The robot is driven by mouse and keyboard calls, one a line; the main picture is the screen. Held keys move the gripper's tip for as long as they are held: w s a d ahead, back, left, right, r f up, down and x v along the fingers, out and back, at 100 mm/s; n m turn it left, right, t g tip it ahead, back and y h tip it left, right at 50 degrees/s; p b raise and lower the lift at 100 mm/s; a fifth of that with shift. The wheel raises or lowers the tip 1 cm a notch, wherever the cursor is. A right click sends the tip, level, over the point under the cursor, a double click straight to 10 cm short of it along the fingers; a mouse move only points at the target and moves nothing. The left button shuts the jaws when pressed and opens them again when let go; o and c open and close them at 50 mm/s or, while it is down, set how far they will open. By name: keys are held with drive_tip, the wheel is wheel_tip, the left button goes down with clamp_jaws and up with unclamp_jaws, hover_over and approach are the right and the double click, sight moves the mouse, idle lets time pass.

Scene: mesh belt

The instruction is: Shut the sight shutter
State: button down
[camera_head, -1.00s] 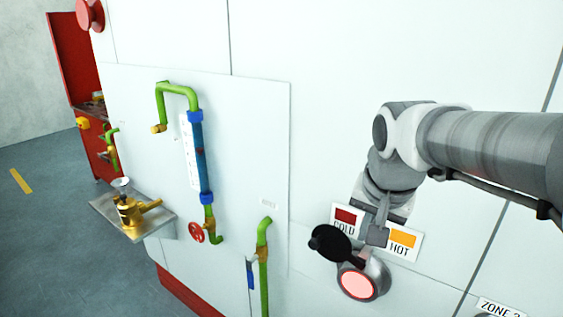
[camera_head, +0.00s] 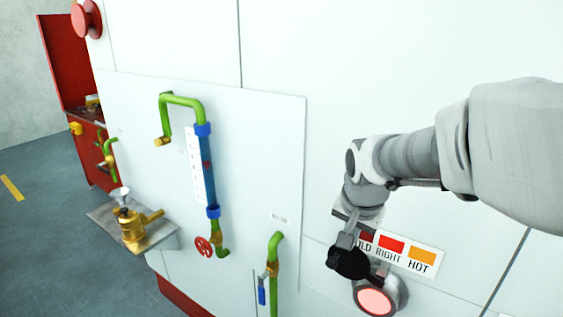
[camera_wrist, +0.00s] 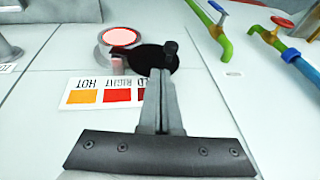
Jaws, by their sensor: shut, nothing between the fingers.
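The sight shutter is a black disc (camera_head: 352,264) with a small knob, standing at the upper left of the round sight glass (camera_head: 376,300). The glass glows pink inside a grey ring and most of it is uncovered. My gripper (camera_head: 347,240) is shut and empty, with its fingertips at the shutter's upper edge. In the wrist view the closed fingers (camera_wrist: 163,76) reach to the black disc (camera_wrist: 146,58) beside its knob, and hide part of it. The sight glass (camera_wrist: 118,37) lies to its left there. I cannot tell whether the fingers touch the shutter.
A COLD, RIGHT, HOT colour label (camera_head: 405,252) is on the white wall behind my gripper. To the left are a green pipe with a blue-lever valve (camera_head: 272,270), a blue gauge tube (camera_head: 207,170), a red handwheel (camera_head: 203,247) and a shelf with a brass fitting (camera_head: 132,228).

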sight(336, 261)
drive_tip(key=shift+a+p+x, duration=0.1)
drive_tip(key=shift+a+x, duration=0.2)
drive_tip(key=shift+x, duration=0.9)
drive_tip(key=shift+a+p+x, duration=0.15)
drive_tip(key=shift+a+x, duration=0.1)
drive_tip(key=shift+x, duration=0.9)
drive_tip(key=shift+a+p+x, duration=0.1)
drive_tip(key=shift+a+x, duration=0.2)
drive_tip(key=shift+x, duration=0.9)
drive_tip(key=shift+f, duration=0.2)
